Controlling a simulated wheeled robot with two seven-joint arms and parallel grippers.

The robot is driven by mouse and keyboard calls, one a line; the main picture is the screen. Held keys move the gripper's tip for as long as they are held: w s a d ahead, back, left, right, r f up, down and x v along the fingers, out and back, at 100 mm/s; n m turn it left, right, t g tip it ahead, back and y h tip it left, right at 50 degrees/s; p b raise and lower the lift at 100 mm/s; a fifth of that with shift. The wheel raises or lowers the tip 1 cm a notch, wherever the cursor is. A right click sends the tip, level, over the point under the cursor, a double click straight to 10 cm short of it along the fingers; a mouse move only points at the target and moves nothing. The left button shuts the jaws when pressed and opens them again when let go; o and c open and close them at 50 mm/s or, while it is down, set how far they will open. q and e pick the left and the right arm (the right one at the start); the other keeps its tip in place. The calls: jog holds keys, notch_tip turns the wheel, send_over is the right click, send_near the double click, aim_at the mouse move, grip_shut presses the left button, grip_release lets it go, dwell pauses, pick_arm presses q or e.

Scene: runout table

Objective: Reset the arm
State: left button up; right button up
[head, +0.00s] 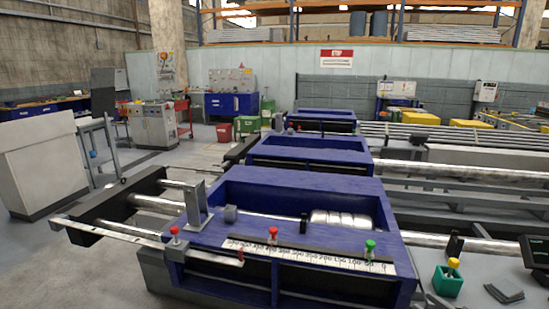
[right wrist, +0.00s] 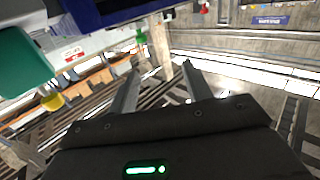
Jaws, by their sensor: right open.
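The blue runout table (head: 290,185) stands in the middle of the head view. A long silver bar (head: 150,240) with a red knob (head: 175,231) runs along its front left, and an upright grey plate (head: 195,207) stands near it. A ruler scale (head: 310,256) on the front edge has another red knob (head: 273,232) and a green knob (head: 370,246). In the right wrist view my right gripper (right wrist: 161,67) is open, with nothing between its fingers. A green knob (right wrist: 140,37) shows beyond the fingertips. My left gripper is not in view.
A green box with a yellow knob (head: 449,278) stands at the lower right; a green block (right wrist: 22,65) shows at the wrist view's left edge. Rollers and metal bars (head: 470,172) fill the right side. A white cabinet (head: 40,165) stands left. Open floor lies at front left.

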jog(key=s+d+f+m+g+h, duration=0.1)
jog(key=s+d+f+m+h, duration=0.15)
jog(key=f, duration=0.75)
jog(key=s+d+f+m+g+h, duration=0.1)
jog(key=s+f+g+h, duration=0.15)
jog(key=f, duration=0.85)
jog(key=s+a+f+g+h, duration=0.2)
jog(key=s+f, duration=0.3)
jog(key=f, duration=0.3)
jog(key=s+a+f+g+h, duration=0.1)
jog(key=s+f, duration=0.4)
jog(key=f, duration=0.3)
jog(key=s+a+f+g, duration=0.3)
jog(key=s+a+f, duration=0.2)
jog(key=s, duration=0.4)
jog(key=s+a+f+g, duration=0.3)
jog(key=s+a+f, duration=0.3)
jog(key=s, duration=0.4)
jog(key=s+a+f+n+g, duration=0.1)
jog(key=s+a+f+g, duration=0.2)
jog(key=s+a+f, duration=0.2)
jog(key=s+a, duration=0.3)
jog(key=s, duration=0.2)
jog(key=shift+s+f, duration=0.15)
jog(key=shift+f, duration=0.15)
